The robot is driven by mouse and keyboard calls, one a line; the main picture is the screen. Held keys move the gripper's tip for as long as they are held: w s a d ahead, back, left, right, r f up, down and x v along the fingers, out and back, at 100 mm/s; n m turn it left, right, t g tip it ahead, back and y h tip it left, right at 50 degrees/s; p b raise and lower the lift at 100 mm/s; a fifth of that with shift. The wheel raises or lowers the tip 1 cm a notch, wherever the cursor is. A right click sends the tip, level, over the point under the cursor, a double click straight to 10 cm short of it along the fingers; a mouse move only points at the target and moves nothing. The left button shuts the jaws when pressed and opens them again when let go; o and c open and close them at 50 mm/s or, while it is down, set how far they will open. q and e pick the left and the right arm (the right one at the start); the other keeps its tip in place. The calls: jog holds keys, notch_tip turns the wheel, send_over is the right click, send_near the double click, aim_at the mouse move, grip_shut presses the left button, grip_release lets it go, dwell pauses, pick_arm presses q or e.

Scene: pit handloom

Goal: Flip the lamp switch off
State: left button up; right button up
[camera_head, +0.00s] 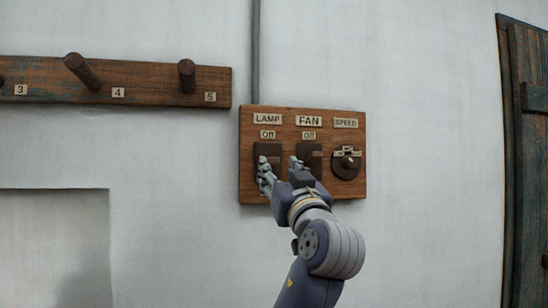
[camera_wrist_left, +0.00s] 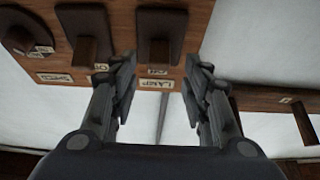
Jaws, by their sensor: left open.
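A wooden switch board (camera_head: 246,190) is fixed to the wall. The lamp switch (camera_head: 270,150) is dark brown, below the LAMP and OFF labels, partly covered by my left gripper. My left gripper (camera_head: 281,166) is open in front of the board, one finger over the lamp switch and the other near the fan switch (camera_head: 317,160). In the left wrist view, which is upside down, the lamp switch (camera_wrist_left: 160,25) with its protruding lever lies between the spread fingertips (camera_wrist_left: 162,62). I cannot tell whether they touch it. My right gripper is not in view.
A round speed knob (camera_head: 346,167) is at the board's right. A peg rail (camera_head: 140,85) with numbered pegs is to the left. A grey conduit (camera_head: 256,50) runs up from the board. A wooden door (camera_head: 528,150) is at far right. Bare wall lies between.

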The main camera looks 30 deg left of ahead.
aim_at(274, 163)
pick_arm(q)
jog(key=shift+p+x, duration=0.6)
jog(key=shift+x, duration=1.75)
jog(key=shift+c, duration=0.3)
grip_shut()
